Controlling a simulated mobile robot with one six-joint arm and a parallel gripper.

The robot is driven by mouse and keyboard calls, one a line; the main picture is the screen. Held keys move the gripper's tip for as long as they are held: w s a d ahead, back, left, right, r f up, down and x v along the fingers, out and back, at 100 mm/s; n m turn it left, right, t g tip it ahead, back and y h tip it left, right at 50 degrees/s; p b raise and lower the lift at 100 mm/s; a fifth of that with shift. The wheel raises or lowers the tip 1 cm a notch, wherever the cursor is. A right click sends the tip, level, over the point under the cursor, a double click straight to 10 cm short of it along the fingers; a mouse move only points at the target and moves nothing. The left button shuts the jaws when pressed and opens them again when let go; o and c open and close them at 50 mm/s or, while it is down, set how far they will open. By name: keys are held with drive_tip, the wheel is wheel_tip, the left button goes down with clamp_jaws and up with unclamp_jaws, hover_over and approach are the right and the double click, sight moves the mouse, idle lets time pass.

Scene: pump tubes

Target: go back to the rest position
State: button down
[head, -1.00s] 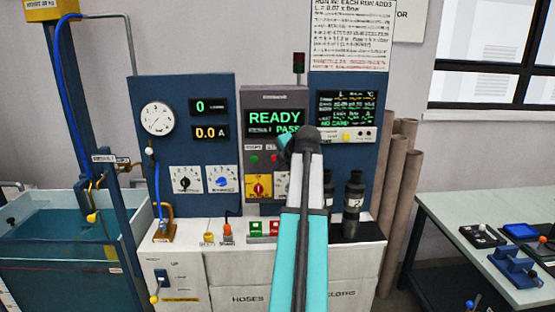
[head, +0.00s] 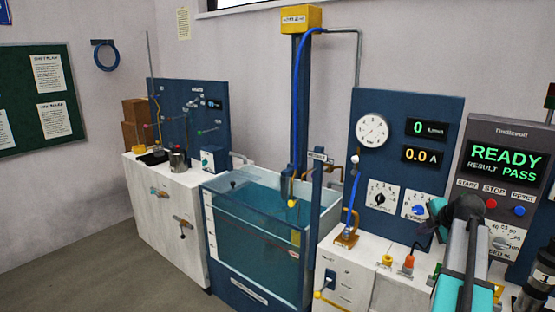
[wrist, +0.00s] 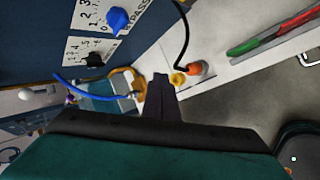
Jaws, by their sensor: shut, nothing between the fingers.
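My gripper (wrist: 161,84) shows in the wrist view as dark fingers held together, with nothing between them. It is in front of the blue test panel (head: 395,115) and over the white bench top. In the head view my arm rises at the lower right, and its fingers are hidden behind the arm. The panel display (head: 505,163) reads READY and RESULT PASS. The wrist view shows a blue knob (wrist: 117,19), an orange plug (wrist: 195,68) with a black cable, and a yellow fitting (wrist: 178,79).
A water tank (head: 262,225) with a yellow-topped blue column (head: 301,18) stands left of the panel. Further left are a white cabinet (head: 160,215) and a green notice board (head: 20,110). Floor at the lower left is clear.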

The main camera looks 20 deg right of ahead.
drive_tip(key=w+a+f+n+g+y, duration=0.1)
drive_tip(key=w+a+f+g+y, duration=0.15)
drive_tip(key=a+f, duration=1.15)
drive_tip(key=w+a+f+n+g+y, duration=0.15)
drive_tip(key=w+a+f, duration=0.25)
drive_tip(key=a+f, duration=1)
drive_tip(key=s+a+f+g, duration=0.2)
drive_tip(key=s+a+f, duration=0.2)
drive_tip(key=a+f, duration=0.55)
drive_tip(key=s+a+f+m+g, duration=0.3)
drive_tip(key=s+a+f+g, duration=0.1)
drive_tip(key=s+a+f, duration=1.05)
drive_tip(key=s+a+f+m+g+h, duration=0.1)
drive_tip(key=s+m+g, duration=0.1)
drive_tip(key=s+m, duration=0.6)
drive_tip(key=s+a+f+m+g+h, duration=0.1)
drive_tip(key=s+m+g, duration=0.1)
drive_tip(key=s+m, duration=0.6)
drive_tip(key=s, duration=0.4)
drive_tip(key=shift+f, duration=0.3)
